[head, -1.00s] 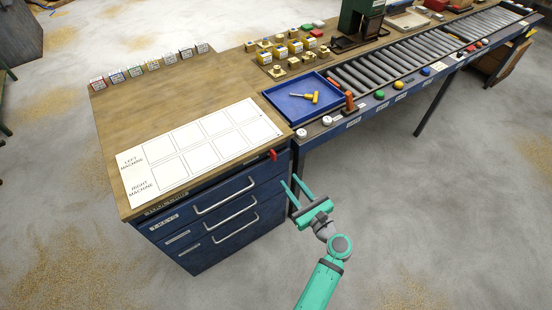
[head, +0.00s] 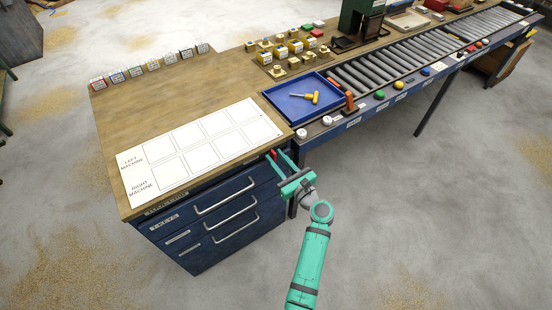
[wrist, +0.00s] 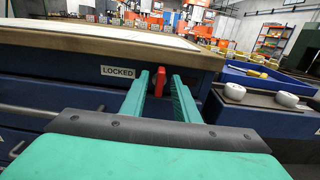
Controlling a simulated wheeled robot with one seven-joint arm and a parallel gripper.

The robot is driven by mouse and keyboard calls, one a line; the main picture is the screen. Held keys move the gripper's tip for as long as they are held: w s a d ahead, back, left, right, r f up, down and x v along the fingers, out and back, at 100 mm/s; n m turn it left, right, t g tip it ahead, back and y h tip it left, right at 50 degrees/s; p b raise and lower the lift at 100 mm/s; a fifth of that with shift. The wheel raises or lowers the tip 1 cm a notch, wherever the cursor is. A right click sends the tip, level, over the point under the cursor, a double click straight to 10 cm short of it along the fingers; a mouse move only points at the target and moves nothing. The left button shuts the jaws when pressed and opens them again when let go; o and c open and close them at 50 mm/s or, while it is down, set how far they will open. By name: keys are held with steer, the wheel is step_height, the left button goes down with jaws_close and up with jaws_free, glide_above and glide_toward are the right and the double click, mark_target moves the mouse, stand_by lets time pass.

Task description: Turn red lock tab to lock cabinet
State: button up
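The red lock tab (wrist: 160,80) is on the upper right of the blue cabinet's front, beside a "LOCKED" label (wrist: 117,72). In the wrist view it stands roughly upright between my gripper's two green fingers, with a gap on each side. In the head view the tab (head: 272,153) shows at the fingertips. My gripper (head: 278,158) is open at the cabinet's top right corner. The blue cabinet (head: 238,232) has several drawers, all shut. Whether the fingertips reach past the tab is hard to tell.
A wooden worktop (head: 119,109) with a white layout sheet (head: 200,150) lies above the cabinet. To the right are a blue tray (head: 290,112) with a yellow tool and a roller conveyor (head: 420,60). Drawer handles (head: 225,195) stick out at left. The floor at front right is clear.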

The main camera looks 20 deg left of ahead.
steer(key=shift+a, duration=0.15)
steer(key=shift+c, duration=0.7)
jaws_close()
